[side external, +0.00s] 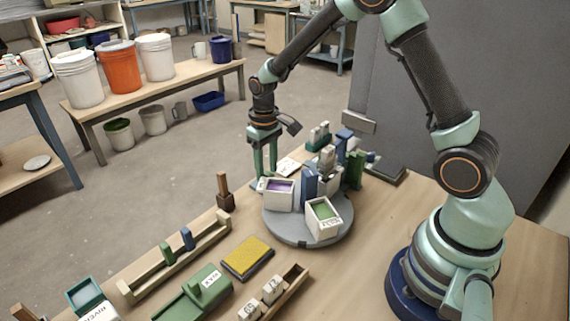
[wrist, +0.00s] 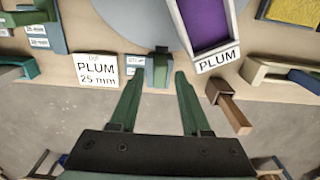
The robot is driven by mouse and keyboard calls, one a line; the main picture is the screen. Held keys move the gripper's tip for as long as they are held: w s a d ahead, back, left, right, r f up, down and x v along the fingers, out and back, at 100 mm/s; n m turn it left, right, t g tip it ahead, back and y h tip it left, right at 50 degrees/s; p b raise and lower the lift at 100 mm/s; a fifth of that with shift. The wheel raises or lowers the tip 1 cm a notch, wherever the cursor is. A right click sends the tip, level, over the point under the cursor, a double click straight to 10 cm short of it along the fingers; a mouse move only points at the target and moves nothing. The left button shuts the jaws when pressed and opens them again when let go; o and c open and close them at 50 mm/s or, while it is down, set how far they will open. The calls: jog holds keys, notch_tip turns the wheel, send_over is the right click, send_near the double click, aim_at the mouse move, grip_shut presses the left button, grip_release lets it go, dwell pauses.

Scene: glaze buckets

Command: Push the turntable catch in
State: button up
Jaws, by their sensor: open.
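The grey turntable (side external: 298,236) stands on the bench with several bins on it, and its rim also shows at the top of the wrist view (wrist: 130,18). A small blue-grey block, which looks like the catch (wrist: 160,62), sits at the turntable's near rim in the wrist view. I cannot tell how far in it is; in the side view it is hidden. My gripper (wrist: 159,78) is open and empty, pointing down beside the turntable in the side view (side external: 265,172). Its fingertips lie either side of the block in the picture; contact cannot be told.
A bin with purple contents (wrist: 205,22) is labelled PLUM. A white PLUM 25 mm card (wrist: 96,70) lies left of the fingers. A brown wooden post (wrist: 228,105) stands close to the right finger.

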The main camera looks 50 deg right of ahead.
aim_at(267, 172)
jog(key=shift+r, duration=2.95)
jog(key=s+a+r+t, duration=0.2)
jog(key=s+r+t, duration=0.3)
jog(key=s+r, duration=0.8)
jog(key=shift+s+r+t, duration=0.3)
jog(key=shift+s, duration=0.9)
